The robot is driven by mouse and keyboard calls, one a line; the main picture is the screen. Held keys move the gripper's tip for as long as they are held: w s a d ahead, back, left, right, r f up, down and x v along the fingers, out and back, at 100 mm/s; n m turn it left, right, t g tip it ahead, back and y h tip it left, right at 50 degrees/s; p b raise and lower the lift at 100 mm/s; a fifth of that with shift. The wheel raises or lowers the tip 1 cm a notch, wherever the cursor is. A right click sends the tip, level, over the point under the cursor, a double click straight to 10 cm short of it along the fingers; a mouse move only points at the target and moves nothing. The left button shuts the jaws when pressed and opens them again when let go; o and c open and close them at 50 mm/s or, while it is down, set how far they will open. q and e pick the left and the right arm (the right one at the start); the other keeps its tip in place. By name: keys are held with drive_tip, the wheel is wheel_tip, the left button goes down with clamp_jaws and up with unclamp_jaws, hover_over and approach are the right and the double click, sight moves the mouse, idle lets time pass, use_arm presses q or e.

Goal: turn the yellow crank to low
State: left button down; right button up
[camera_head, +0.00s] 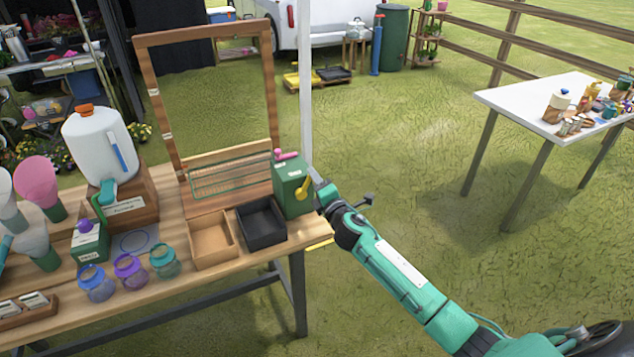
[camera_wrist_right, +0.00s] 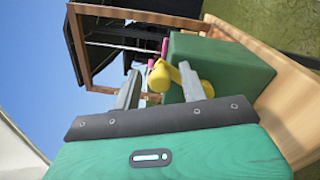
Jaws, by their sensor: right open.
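The yellow crank (camera_head: 302,187) sits on the right-hand face of the green box (camera_head: 290,190) at the right end of the wooden table. In the right wrist view the crank (camera_wrist_right: 160,77) lies in the space between my two fingers, with its yellow knob on the green box (camera_wrist_right: 215,65) behind it. My right gripper (camera_head: 317,184) reaches the box from the right. Its fingers (camera_wrist_right: 160,72) are apart, and I cannot tell whether either touches the crank. No low mark is readable. My left gripper is not in view.
A black tray (camera_head: 262,239) and a wooden tray (camera_head: 192,245) stand left of the box. A wooden frame (camera_head: 271,85) and a white post (camera_head: 305,80) rise behind it. Several jars, a white jug (camera_head: 92,150) and scoops fill the table's left. Grass right of the table is open.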

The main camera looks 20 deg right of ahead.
use_arm(q)
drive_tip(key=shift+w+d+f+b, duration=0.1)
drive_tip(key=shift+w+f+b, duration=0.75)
drive_tip(key=shift+b, duration=0.35)
use_arm(e)
drive_tip(key=s, duration=1.3)
drive_tip(key=shift+s+d+f, duration=0.25)
drive_tip(key=shift+s+f, duration=0.15)
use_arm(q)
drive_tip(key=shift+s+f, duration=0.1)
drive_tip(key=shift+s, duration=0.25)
